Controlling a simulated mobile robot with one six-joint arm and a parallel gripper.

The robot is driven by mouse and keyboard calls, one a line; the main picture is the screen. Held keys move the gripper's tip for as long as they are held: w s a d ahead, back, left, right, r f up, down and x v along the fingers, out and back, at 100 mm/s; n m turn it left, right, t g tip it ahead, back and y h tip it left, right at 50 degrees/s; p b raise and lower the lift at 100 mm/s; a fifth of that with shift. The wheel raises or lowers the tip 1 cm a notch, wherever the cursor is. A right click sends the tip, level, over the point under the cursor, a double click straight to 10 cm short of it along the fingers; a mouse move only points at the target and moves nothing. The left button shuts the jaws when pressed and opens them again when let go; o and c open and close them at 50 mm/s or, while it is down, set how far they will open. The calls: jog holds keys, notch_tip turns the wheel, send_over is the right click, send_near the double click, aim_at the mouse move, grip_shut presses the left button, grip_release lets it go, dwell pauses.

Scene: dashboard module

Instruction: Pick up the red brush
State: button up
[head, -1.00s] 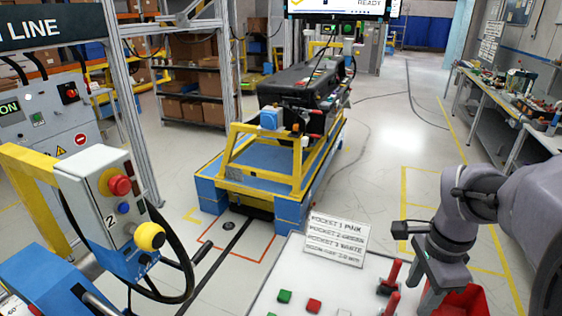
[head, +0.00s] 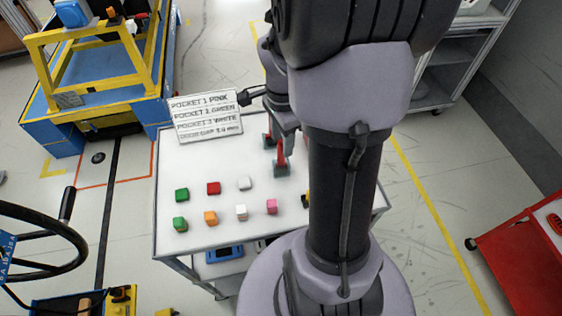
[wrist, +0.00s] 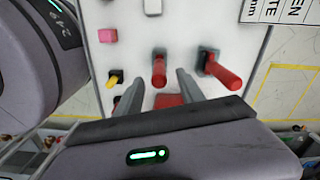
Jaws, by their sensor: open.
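Two upright red-handled tools with dark bases stand on the white table; which one is the red brush I cannot tell for sure. In the head view, one red handle (head: 281,151) shows just below my gripper (head: 286,122), and the other (head: 267,140) is left of it. In the wrist view, my gripper (wrist: 160,77) is open, its two grey fingers apart. One red handle (wrist: 159,70) appears between the fingertips, not gripped; the other (wrist: 222,72) is right of the right finger. A red patch (wrist: 168,101) shows nearer the palm.
Several coloured blocks, including a green one (head: 181,195) and a pink one (head: 271,206), sit on the table (head: 200,160). A pocket sign (head: 206,115) stands at its back left. A yellow-handled item (wrist: 115,77) is left of the gripper. My arm hides the table's right side.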

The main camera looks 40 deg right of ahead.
aim_at(281, 149)
notch_tip(281, 149, down, 4)
jog(key=shift+a+b, duration=0.15)
jog(key=shift+b, duration=0.45)
jog(key=shift+r, duration=0.1)
grip_shut()
